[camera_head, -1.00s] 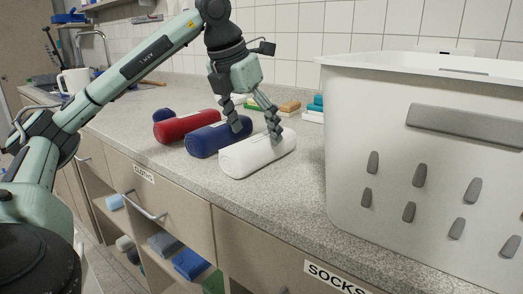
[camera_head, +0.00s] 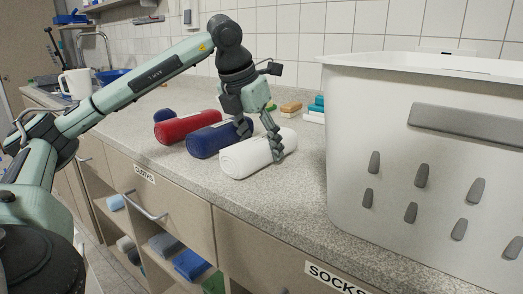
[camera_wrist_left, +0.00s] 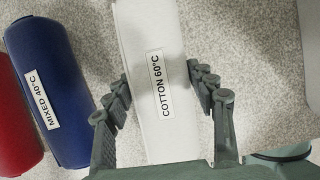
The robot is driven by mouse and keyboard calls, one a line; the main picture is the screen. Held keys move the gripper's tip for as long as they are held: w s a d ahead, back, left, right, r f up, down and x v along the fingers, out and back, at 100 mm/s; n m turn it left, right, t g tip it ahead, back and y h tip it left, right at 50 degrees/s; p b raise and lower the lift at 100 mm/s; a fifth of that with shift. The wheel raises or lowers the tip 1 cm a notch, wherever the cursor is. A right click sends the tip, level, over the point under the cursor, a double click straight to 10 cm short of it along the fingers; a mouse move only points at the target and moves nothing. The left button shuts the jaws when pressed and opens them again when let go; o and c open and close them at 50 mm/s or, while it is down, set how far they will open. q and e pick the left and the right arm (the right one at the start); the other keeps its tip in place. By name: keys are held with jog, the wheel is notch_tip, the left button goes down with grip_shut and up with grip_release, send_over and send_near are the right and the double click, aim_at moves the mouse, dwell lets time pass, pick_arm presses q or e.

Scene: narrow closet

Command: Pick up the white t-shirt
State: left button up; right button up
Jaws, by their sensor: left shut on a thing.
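The white t-shirt (camera_head: 243,158) is a rolled white bundle lying on the grey speckled counter. In the left wrist view the white roll (camera_wrist_left: 150,25) carries a label reading "COTTON 60°C". My left gripper (camera_head: 262,140) reaches down over the roll from above. Its fingers (camera_wrist_left: 163,92) lie on both sides of the roll, and it is shut on it. The roll appears to rest on the counter. My right gripper is not in view.
A blue roll (camera_head: 207,141), labelled "MIXED 40°C" in the wrist view, lies close left of the white one, with a red roll (camera_head: 178,128) beyond. A large white basket (camera_head: 350,130) stands at right. Drawers (camera_head: 165,200) are below the counter edge.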

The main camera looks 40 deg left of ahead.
aim_at(265, 134)
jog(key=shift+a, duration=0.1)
pick_arm(q)
jog(key=shift+r, duration=0.5)
jog(key=r, duration=0.2)
jog(key=r+p, duration=0.1)
jog(key=r, duration=0.1)
jog(key=shift+w+a, duration=0.15)
jog(key=shift+a, duration=0.2)
jog(key=w+a+r+p, duration=0.1)
jog(key=w+a+r, duration=0.1)
jog(key=a, duration=0.3)
jog(key=w+a+r, duration=0.2)
jog(key=a+r, duration=0.2)
jog(key=a, duration=0.1)
jog(key=shift+p, duration=0.4)
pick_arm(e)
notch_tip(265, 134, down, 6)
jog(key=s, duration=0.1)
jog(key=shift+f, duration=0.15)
pick_arm(q)
jog(key=shift+a, duration=0.1)
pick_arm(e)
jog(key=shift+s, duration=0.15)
